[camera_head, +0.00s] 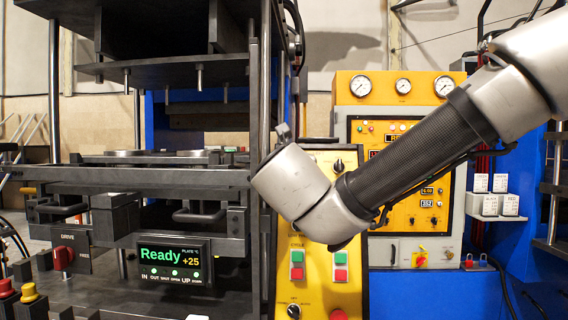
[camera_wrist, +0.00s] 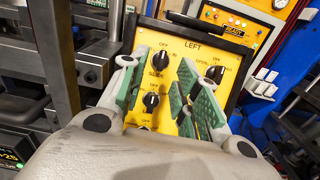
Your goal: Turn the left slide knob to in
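A yellow control panel marked LEFT (camera_wrist: 185,40) fills the middle of the wrist view. It carries black knobs: an upper-left knob (camera_wrist: 160,60), a lower knob (camera_wrist: 151,100) and a right knob (camera_wrist: 215,73). My gripper (camera_wrist: 161,82) is open, with green pads on either side of the upper-left and lower knobs. Nothing is held, and contact with a knob cannot be told. In the head view the yellow panel (camera_head: 322,160) is partly covered by my arm, and my gripper's fingers are hidden.
A display (camera_head: 175,262) reads "Ready +25" on the press at left. Green and red buttons (camera_head: 340,266) sit lower on the yellow panel. A dark press post (camera_wrist: 62,55) stands close left of my gripper. A yellow gauge cabinet (camera_head: 400,88) stands behind.

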